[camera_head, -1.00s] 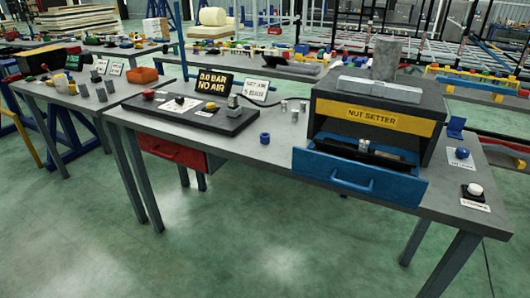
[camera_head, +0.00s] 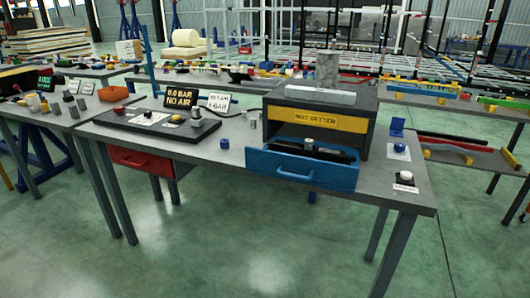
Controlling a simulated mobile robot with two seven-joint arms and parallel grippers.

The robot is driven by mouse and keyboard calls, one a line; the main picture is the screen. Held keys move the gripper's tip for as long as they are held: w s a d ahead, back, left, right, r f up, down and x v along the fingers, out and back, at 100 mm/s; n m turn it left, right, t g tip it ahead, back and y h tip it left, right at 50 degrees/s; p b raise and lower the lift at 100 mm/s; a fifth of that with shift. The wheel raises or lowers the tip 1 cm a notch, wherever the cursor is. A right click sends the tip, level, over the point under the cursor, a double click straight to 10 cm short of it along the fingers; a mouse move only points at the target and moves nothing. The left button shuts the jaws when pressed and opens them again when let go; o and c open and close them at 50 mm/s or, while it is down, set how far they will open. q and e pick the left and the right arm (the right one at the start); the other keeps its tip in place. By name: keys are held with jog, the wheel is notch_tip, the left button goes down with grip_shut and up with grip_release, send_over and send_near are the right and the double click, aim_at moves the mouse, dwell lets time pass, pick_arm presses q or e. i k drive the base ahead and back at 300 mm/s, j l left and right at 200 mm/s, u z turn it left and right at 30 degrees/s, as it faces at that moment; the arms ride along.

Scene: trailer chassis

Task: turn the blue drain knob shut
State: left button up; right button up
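A small blue knob (camera_head: 399,147) sits on a white label at the right end of the grey workbench (camera_head: 210,165), beside the black housing. Its label is too small to read, and I cannot tell how far the knob is turned. A separate blue cylinder (camera_head: 224,144) stands on the bench left of the housing. A black display (camera_head: 178,97) at the back shows yellow lettering that includes "BAR" and "NO AIR". Neither of my grippers is in view.
The black "NUT SETTER" housing (camera_head: 370,108) has its blue drawer (camera_head: 300,170) pulled out over the front edge. A white knob (camera_head: 406,176) sits on the front right corner. A red drawer (camera_head: 140,161) hangs under the bench. The green floor in front is clear.

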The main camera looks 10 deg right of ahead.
aim_at(399, 147)
jog(key=i+l, duration=0.15)
jog(key=l, duration=0.15)
jog(key=i+l, duration=0.15)
jog(key=l, duration=0.2)
jog(key=i+l, duration=0.15)
jog(key=l, duration=0.15)
jog(key=i+l+z, duration=0.1)
jog(key=l, duration=0.25)
jog(key=i, duration=0.05)
